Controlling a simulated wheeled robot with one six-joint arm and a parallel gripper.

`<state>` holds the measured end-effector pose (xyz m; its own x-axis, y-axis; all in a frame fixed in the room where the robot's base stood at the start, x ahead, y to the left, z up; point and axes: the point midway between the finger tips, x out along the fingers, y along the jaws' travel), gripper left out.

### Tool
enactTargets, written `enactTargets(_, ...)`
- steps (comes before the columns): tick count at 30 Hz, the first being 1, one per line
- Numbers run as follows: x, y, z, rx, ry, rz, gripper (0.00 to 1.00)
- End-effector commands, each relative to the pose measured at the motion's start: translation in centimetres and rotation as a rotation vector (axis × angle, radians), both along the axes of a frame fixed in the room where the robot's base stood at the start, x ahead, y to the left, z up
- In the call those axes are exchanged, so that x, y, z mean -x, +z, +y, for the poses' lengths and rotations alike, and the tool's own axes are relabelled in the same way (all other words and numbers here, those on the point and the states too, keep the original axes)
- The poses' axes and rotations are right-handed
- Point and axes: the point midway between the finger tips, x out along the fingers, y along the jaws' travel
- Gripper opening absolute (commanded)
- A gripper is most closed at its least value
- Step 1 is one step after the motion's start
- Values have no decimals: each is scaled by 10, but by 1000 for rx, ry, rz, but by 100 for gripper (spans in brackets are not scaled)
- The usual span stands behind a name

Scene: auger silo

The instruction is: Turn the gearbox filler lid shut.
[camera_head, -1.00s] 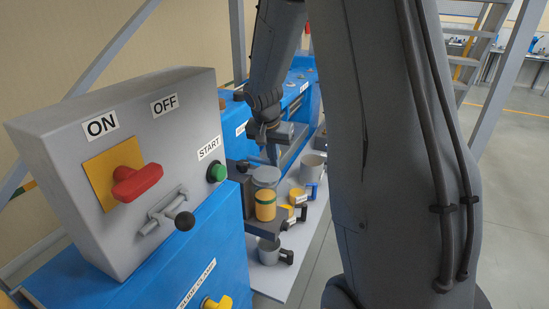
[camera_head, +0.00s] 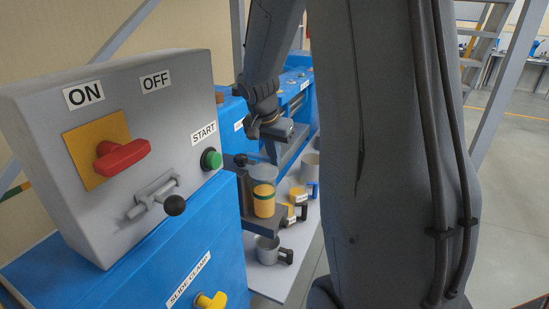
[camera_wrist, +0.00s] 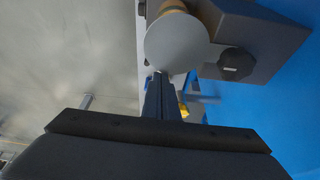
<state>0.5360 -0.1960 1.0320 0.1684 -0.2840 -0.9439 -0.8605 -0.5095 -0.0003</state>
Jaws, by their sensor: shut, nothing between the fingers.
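A round pale grey disc, which looks like the filler lid (camera_wrist: 177,43), lies in the wrist view beside a dark block. In the head view the lid (camera_head: 263,172) tops a clear container with yellow contents (camera_head: 264,201). I cannot tell whether the lid is turned shut. My gripper (camera_wrist: 160,75) is shut and empty, its tips at the lid's lower edge in the wrist view. Whether they touch it is unclear. In the head view my gripper (camera_head: 271,152) is just above the lid, its fingers hard to make out.
A dark knob (camera_wrist: 237,64) sits on the block beside the lid. A grey control box (camera_head: 105,160) with a red switch (camera_head: 122,158) and a black-ended lever (camera_head: 174,205) stands at left. Mugs, including a grey one (camera_head: 268,250), stand on the pale shelf (camera_head: 290,272).

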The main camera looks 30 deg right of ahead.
Motion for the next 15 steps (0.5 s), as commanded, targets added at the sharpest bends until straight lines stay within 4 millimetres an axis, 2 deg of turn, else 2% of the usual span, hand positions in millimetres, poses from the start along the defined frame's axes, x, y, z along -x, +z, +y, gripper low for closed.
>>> enactTargets(15, -16, 0, -4, 0, 1, 0, 0)
